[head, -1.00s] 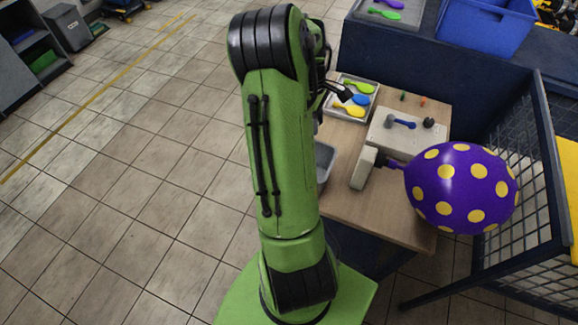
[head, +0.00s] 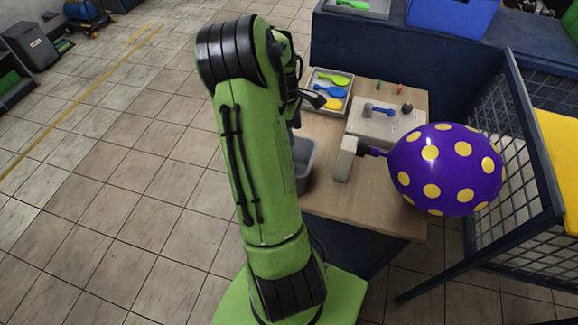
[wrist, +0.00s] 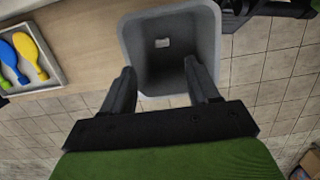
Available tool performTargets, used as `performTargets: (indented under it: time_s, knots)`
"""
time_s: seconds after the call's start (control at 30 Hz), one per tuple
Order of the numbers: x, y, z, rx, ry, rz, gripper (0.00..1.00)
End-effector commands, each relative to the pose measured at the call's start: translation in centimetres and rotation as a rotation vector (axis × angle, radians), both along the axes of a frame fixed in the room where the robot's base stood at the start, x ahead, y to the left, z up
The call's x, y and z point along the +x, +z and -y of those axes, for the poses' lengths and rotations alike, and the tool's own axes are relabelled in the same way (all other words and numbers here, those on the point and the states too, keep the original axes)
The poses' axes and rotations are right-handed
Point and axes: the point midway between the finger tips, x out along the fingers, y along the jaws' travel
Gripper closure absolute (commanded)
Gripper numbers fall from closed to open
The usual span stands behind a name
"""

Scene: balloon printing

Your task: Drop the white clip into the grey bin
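The grey bin (wrist: 214,50) is below my gripper in the wrist view, its opening facing the camera. It also shows in the head view (head: 305,168), partly behind my arm at the table's left edge. A small white piece (wrist: 162,43), which looks like the white clip, lies on the bin's floor. My gripper (wrist: 160,78) is open, its two black fingers wide apart with nothing between them. The fingers overlap the near part of the bin in the picture. My arm hides most of the gripper in the head view.
A tray (wrist: 55,75) of balloons lies left of the bin in the wrist view. On the wooden table (head: 390,220) stand a pale device (head: 345,160) with a purple spotted balloon (head: 446,168) and a white box (head: 385,130). A mesh cage (head: 505,130) is at right.

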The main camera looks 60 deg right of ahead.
Motion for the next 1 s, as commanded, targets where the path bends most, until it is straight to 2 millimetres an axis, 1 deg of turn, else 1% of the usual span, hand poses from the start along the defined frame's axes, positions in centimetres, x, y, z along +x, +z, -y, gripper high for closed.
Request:
performTargets:
  time_s: [0.17, 0.27, 0.37, 0.6, 0.7, 0.83, 0.9, 1.0]
  knots:
    - [0.0, 0.1, 0.0, 0.000, 0.000, 0.000, 0.40]
    - [0.2, 1.0, 0.0, -0.002, 0.001, 0.001, 0.40]
    - [0.5, 3.2, 0.0, -0.004, 0.002, 0.004, 0.40]
    - [1.5, 10.2, -0.1, -0.005, 0.002, 0.004, 0.40]
    - [1.9, 12.7, -0.2, -0.003, 0.002, 0.003, 0.40]
    - [2.2, 14.9, -0.3, -0.002, 0.000, 0.001, 0.40]
    - [2.3, 15.4, -0.3, 0.000, 0.000, 0.000, 0.40]
    - [2.3, 15.7, -0.4, 0.000, 0.000, 0.000, 0.40]
